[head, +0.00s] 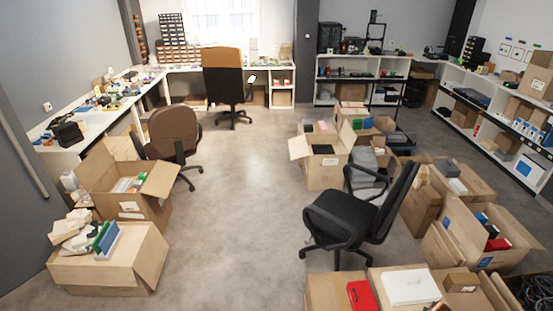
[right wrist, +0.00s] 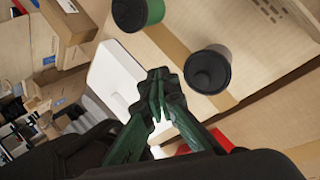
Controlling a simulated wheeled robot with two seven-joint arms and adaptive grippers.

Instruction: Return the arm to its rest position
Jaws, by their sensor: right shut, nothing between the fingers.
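My right gripper (right wrist: 158,95) shows in the right wrist view with its dark green fingers together and nothing between them. It is over opened cartons, and a white box (right wrist: 116,75) lies just beyond its fingertips. A dark cup-like container (right wrist: 208,72) is to the right of the fingertips, and a green one with a dark top (right wrist: 138,13) is above them. I cannot tell whether the fingers touch anything. Neither gripper can be made out clearly in the head view, and my left gripper is not in view.
In the head view, cartons with a white box (head: 410,286) and a red item (head: 362,296) stand at the bottom right. A black office chair (head: 350,215) is close behind them. Another open carton (head: 110,262) is at the left. The middle floor (head: 235,190) is clear.

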